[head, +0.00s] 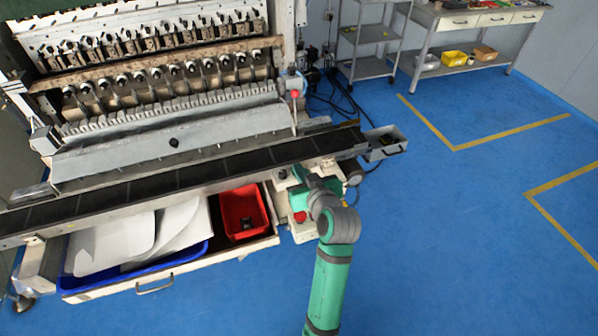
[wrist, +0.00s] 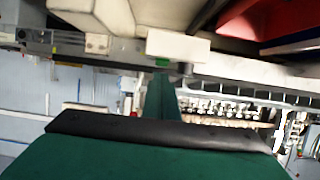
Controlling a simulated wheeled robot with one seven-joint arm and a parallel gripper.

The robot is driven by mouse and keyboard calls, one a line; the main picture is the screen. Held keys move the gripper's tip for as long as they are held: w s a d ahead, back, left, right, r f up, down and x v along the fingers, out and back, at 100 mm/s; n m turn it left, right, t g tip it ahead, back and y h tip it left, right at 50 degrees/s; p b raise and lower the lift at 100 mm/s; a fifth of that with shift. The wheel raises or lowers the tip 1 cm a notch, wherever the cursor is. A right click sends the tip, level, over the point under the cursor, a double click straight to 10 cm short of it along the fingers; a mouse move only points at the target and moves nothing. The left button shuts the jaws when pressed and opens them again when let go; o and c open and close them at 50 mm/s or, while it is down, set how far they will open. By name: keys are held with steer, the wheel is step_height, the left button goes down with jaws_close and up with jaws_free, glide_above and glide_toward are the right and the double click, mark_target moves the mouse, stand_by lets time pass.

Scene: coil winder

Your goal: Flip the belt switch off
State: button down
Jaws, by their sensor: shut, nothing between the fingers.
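The conveyor belt (head: 150,188) is a long dark strip running across the front of the coil winder (head: 160,110). A pale control box (head: 283,182) sits under the belt's right end, with a red button (head: 300,216) low on its front. I cannot make out the belt switch or its position; my arm covers part of this box. My gripper (head: 298,172) is shut and empty, close against the box by the belt's front edge. I cannot tell whether it touches. In the wrist view, a white block (wrist: 178,46) lies just beyond the green gripper parts.
A red bin (head: 240,228) and white sheets over a blue tray (head: 207,248) fill the open drawer left of my arm. A small grey tray (head: 386,143) hangs at the belt's right end. The blue floor to the right is clear.

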steer(key=shift+r, duration=0.1)
steer(key=v, duration=1.1)
steer(key=shift+s, duration=0.35)
steer(key=shift+w+d, duration=0.1)
